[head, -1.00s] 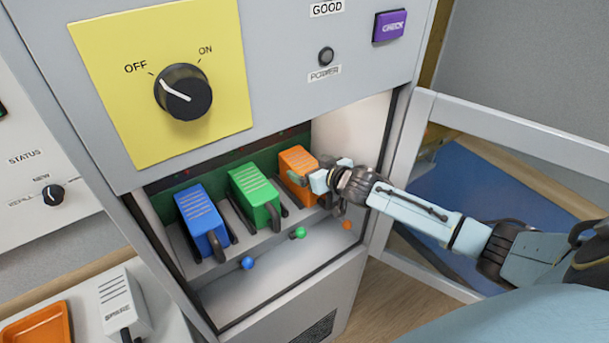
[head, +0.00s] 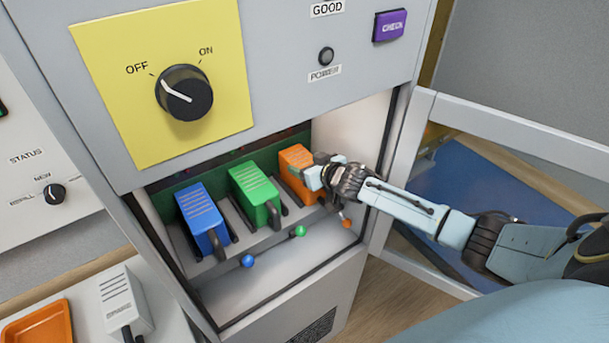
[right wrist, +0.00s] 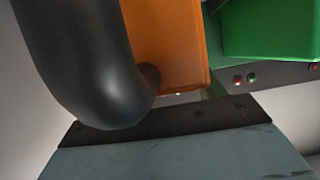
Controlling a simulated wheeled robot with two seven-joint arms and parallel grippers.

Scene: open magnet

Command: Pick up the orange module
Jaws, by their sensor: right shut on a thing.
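The orange module (head: 296,159) sits at the right end of a row in the open cabinet bay. My right gripper (head: 312,178) is at its front, shut on it at the handle. In the right wrist view the module's orange body (right wrist: 166,40) and its black curved handle (right wrist: 85,60) fill the upper left, close above a grey-blue finger part. The fingertips are partly hidden in both views. My left gripper is not in view.
A green module (head: 252,192) and a blue module (head: 200,215) stand left of the orange one. Blue (head: 247,261), green (head: 300,231) and orange (head: 347,223) knobs line the front. The bay's right wall is close to my arm. An orange tray (head: 38,328) and a white spare module (head: 122,298) lie at lower left.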

